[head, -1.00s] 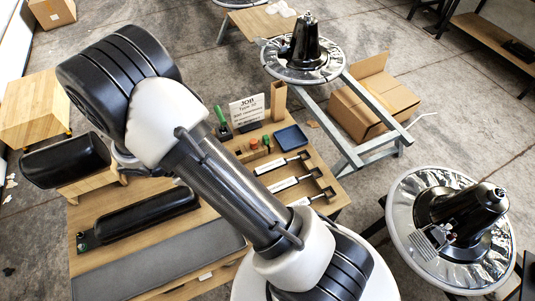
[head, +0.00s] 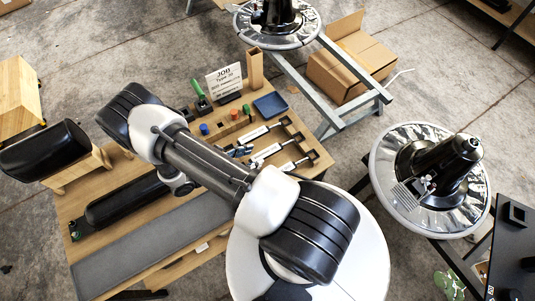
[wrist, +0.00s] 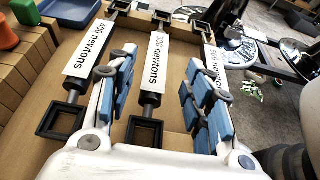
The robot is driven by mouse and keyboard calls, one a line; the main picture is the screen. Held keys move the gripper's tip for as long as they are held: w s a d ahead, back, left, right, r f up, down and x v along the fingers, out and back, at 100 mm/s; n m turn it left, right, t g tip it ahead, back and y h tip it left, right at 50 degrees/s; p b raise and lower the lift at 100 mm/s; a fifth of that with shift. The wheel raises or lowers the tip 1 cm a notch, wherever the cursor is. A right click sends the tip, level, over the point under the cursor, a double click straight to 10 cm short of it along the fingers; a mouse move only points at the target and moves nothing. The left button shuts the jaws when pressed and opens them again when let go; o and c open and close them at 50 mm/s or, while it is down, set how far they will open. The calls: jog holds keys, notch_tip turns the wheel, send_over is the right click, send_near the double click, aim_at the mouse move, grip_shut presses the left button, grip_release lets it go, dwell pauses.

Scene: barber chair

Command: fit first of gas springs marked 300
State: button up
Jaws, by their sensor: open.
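Three gas springs with white labels lie side by side on the wooden bench. The middle one, marked 300 newtons (wrist: 157,58), has black square end brackets; it also shows in the head view (head: 267,151). The spring marked 400 newtons (wrist: 88,47) is on its left in the wrist view. The right-hand spring (wrist: 213,68) is partly covered by a finger, and its first digit is unclear. My gripper (wrist: 158,78) is open and empty, its blue-padded fingers on either side of the 300 spring's body. Whether they touch it is unclear. In the head view my arm hides much of the gripper.
A job card (head: 225,82), a blue tray (head: 270,105) and coloured pieces stand on the bench beside the springs. Black padded rolls (head: 125,203) lie at its left. Chrome chair bases stand on the right (head: 385,165) and at the back (head: 312,33).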

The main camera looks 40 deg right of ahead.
aim_at(266, 153)
jog(key=b+x, duration=0.1)
jog(key=x, duration=0.7)
jog(key=shift+w+d+f+b, duration=0.15)
jog(key=shift+b, duration=0.15)
jog(key=shift+c, duration=0.4)
grip_shut()
